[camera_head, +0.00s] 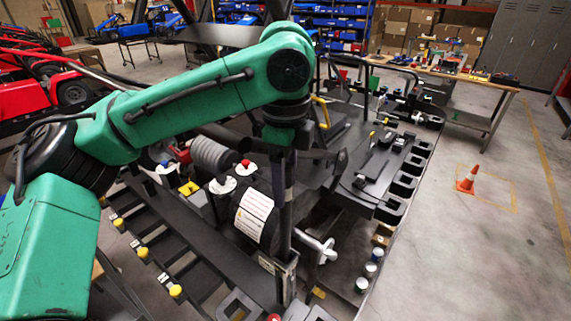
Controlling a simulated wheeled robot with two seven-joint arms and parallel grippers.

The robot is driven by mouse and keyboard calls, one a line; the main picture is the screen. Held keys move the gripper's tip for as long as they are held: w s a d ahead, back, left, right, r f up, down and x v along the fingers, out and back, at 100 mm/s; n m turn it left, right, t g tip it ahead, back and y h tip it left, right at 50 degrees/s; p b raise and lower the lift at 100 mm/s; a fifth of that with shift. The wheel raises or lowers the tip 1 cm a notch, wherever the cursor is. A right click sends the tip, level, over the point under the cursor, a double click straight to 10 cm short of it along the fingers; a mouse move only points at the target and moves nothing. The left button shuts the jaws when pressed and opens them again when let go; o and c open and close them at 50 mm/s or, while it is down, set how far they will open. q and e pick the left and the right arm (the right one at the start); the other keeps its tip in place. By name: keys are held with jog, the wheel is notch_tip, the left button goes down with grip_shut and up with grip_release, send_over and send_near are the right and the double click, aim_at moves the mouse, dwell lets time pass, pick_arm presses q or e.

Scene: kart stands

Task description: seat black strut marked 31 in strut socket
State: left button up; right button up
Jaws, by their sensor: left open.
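My left arm comes in from the left and bends down over the kart stand. My left gripper (289,158) is open and hangs below the wrist, at the upper end of a dark upright strut (287,212). The strut looks close to vertical, and its lower end meets a grey metal bracket (286,268) at the near edge of the frame. I cannot read a 31 on it, and I cannot tell whether it is fully down in a socket. Its top is partly hidden by the gripper. My right gripper is out of view.
A black cylinder with a white label (254,214) stands just left of the strut. A white knobbed part (318,245) sticks out to its right. Several small cans (371,268) stand at the frame's right edge. An orange cone (467,180) stands on open floor.

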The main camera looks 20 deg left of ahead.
pick_arm(q)
notch_tip(320, 180, up, 12)
jog(key=shift+s+d+f, duration=0.1)
jog(key=shift+f, duration=0.1)
